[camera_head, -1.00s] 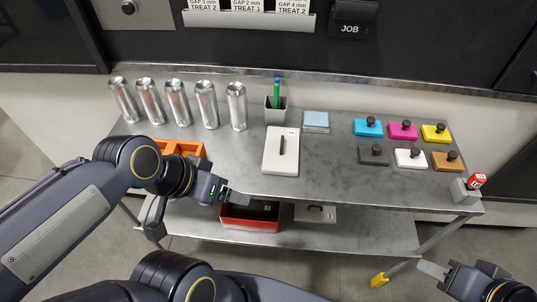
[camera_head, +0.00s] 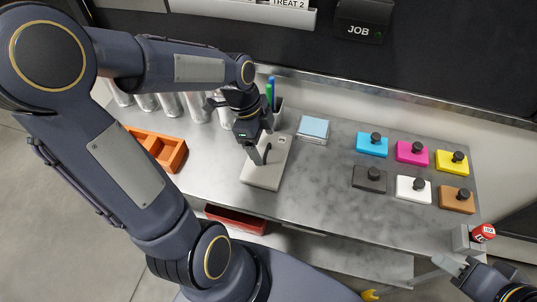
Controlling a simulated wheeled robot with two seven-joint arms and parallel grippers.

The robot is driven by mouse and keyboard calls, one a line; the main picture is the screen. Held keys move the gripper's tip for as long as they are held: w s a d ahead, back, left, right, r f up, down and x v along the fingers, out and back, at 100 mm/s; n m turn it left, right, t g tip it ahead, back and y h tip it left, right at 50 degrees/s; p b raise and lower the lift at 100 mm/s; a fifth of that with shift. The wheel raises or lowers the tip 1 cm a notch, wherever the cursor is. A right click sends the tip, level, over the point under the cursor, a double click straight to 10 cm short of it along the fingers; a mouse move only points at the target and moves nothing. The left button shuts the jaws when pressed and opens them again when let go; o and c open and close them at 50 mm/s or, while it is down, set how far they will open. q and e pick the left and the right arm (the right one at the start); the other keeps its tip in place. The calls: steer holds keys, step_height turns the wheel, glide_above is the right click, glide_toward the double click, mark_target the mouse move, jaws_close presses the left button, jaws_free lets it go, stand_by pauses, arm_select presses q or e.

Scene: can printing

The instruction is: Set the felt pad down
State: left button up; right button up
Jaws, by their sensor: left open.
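My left gripper (camera_head: 259,155) is open above the white plate (camera_head: 262,177) in the middle of the table. A slim black piece (camera_head: 267,153) shows beside its fingers; I cannot tell whether it stands on the plate or lies between the fingers. No piece is plainly recognisable as the felt pad. Blocks with black knobs stand at the right: cyan (camera_head: 371,146), magenta (camera_head: 411,154), yellow (camera_head: 451,163), dark grey (camera_head: 369,181), white (camera_head: 412,191) and brown (camera_head: 456,201). My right gripper (camera_head: 457,267) is off the table's front right corner; its opening is unclear.
A light blue square pad (camera_head: 313,127) lies right of a pen cup (camera_head: 277,112). Several silver cans (camera_head: 171,106) stand at the back left, partly hidden by my arm. An orange tray (camera_head: 170,155) is at the left. A red bin (camera_head: 237,221) sits on the lower shelf.

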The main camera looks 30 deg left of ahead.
arm_select(q)
steer(key=x, duration=0.3)
steer(key=shift+w+f, duration=0.1)
steer(key=shift+f, duration=0.05)
steer(key=shift+c, duration=0.3)
steer(key=c, duration=1.1)
